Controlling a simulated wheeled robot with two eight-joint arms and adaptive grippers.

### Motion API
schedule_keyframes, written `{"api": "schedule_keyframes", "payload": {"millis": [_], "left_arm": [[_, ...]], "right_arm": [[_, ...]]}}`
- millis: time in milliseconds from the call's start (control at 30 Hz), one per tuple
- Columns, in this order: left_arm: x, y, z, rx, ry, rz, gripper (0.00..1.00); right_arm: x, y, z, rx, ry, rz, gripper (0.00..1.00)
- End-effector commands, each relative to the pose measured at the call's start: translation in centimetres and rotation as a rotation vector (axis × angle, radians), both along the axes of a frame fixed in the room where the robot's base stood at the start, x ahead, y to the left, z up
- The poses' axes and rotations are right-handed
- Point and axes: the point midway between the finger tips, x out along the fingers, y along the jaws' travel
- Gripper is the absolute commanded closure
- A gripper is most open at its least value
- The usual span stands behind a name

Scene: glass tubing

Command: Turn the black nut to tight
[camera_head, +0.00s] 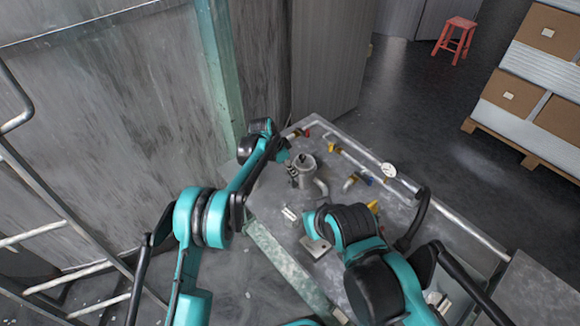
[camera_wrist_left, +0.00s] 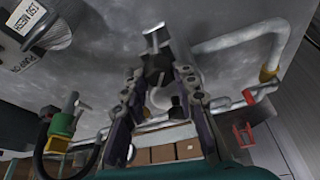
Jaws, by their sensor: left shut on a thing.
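In the left wrist view, my left gripper (camera_wrist_left: 160,75) has its two fingers closed in on a dark, blocky piece, which I take for the black nut (camera_wrist_left: 158,62). A bright metal end (camera_wrist_left: 155,33) shows just beyond it. The fingers cover part of the nut, so its thread and seating cannot be seen. In the head view, my left gripper (camera_head: 288,160) is small and partly hidden by its wrist, beside the grey canister (camera_head: 304,163) on the metal bench. The nut cannot be made out there. My right arm bends over the bench's near side; its gripper does not show.
The bench (camera_head: 405,230) carries pipes, a round gauge (camera_head: 388,170) and coloured valves. In the wrist view, a pipe (camera_wrist_left: 235,44) and a red handle (camera_wrist_left: 243,134) lie right of the fingers. A ladder (camera_head: 45,205) stands left; boxes on a pallet (camera_head: 530,90) are far right.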

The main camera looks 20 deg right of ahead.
Motion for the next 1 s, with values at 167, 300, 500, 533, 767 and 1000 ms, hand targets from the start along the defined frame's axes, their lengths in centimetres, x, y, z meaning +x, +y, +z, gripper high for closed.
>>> {"api": "schedule_keyframes", "payload": {"millis": [167, 300, 500, 533, 767, 1000], "left_arm": [[0.0, 0.0, 0.0, 0.000, -0.001, -0.013, 1.00], [0.0, 0.0, 0.0, 0.000, -0.001, -0.012, 0.69], [0.0, 0.0, 0.0, 0.000, 0.000, -0.011, 0.51], [0.0, 0.0, 0.0, 0.000, 0.000, -0.011, 0.51], [0.0, 0.2, 0.5, 0.000, -0.001, -0.010, 0.51], [-0.3, 1.9, 4.6, -0.001, 0.000, -0.009, 0.51]], "right_arm": [[0.0, 0.0, 0.0, 0.000, 0.000, 0.000, 1.00], [0.0, 0.0, 0.0, 0.000, 0.000, 0.000, 1.00], [0.0, 0.0, 0.0, 0.000, 0.000, 0.000, 1.00], [0.0, 0.0, 0.0, 0.000, 0.000, 0.000, 1.00], [0.0, 0.0, 0.0, 0.000, 0.000, 0.000, 1.00], [0.0, 0.0, 0.0, 0.000, 0.000, 0.000, 1.00]]}}
